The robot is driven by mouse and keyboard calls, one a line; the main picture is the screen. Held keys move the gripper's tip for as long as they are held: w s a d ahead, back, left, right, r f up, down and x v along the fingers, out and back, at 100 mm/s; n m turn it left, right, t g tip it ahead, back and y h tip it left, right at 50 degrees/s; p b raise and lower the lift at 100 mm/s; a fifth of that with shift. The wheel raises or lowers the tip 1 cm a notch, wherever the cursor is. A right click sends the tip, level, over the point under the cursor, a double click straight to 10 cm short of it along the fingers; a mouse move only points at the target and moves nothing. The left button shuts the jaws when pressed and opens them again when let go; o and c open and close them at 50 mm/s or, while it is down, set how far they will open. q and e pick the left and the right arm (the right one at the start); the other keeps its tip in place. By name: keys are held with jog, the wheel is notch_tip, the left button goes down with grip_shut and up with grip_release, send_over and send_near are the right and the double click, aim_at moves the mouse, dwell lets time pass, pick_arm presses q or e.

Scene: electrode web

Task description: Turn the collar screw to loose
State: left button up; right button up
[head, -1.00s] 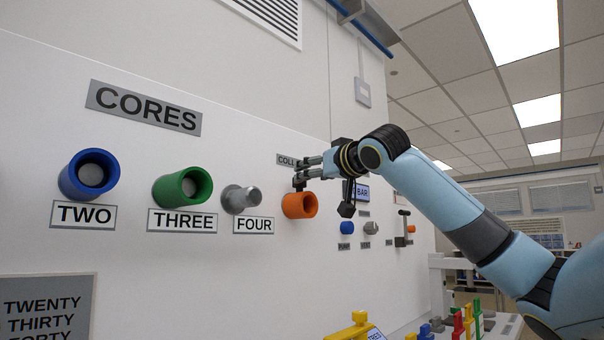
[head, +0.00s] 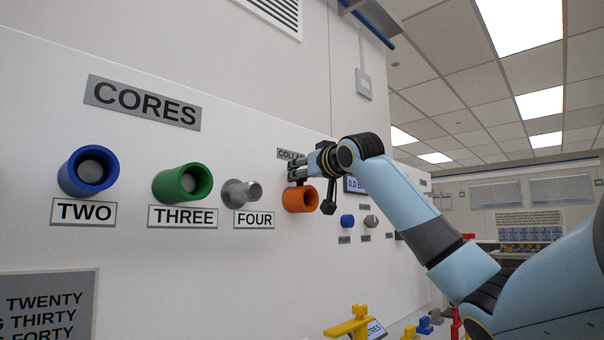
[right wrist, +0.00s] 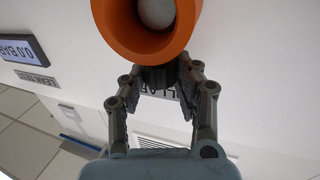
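The orange collar (head: 300,199) sticks out from the white panel, right of the grey FOUR core. In the right wrist view the orange collar (right wrist: 146,38) fills the top, with a pale round core inside its opening. The collar screw (right wrist: 158,78) is a dark knob on the side of the collar. My right gripper (head: 296,171) is at the screw, above the collar in the head view. In the right wrist view its fingers (right wrist: 160,80) stand on both sides of the knob and appear shut on it. The screw's turn angle cannot be read. My left gripper is not in view.
The blue TWO core (head: 88,171), green THREE core (head: 183,184) and metal FOUR core (head: 241,193) stick out left of the collar. Small blue (head: 347,221) and grey (head: 371,221) knobs lie right of it. Yellow fittings (head: 350,324) stand below.

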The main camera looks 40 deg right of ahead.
grip_shut()
